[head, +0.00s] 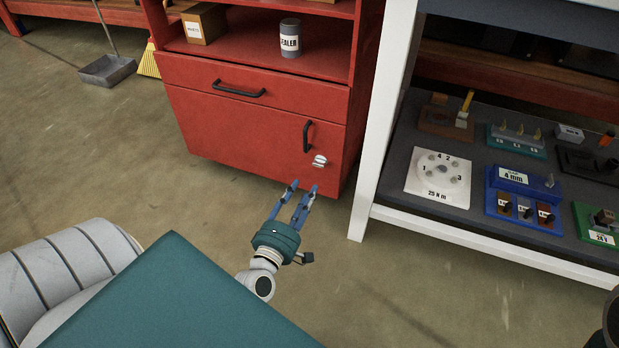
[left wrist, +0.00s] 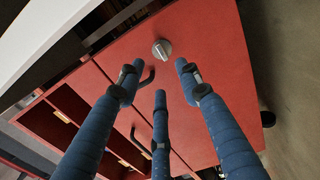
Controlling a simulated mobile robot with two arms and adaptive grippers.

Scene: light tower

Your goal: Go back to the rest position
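My left gripper (head: 303,188) is open and empty in front of the lower right part of the red cabinet (head: 252,128). Its blue fingers are spread apart and point toward the cabinet. The left wrist view shows the fingers (left wrist: 157,78) with nothing between them. A round silver knob (head: 320,161) on the cabinet's lower door lies just beyond the fingertips; it also shows in the left wrist view (left wrist: 162,49). The fingers look apart from the knob.
The cabinet has black handles and an open shelf with a sealer can (head: 290,38) and a box (head: 204,24). A white-framed rack (head: 380,130) with several labelled parts stands at the right. A dustpan (head: 107,70) lies at the back left.

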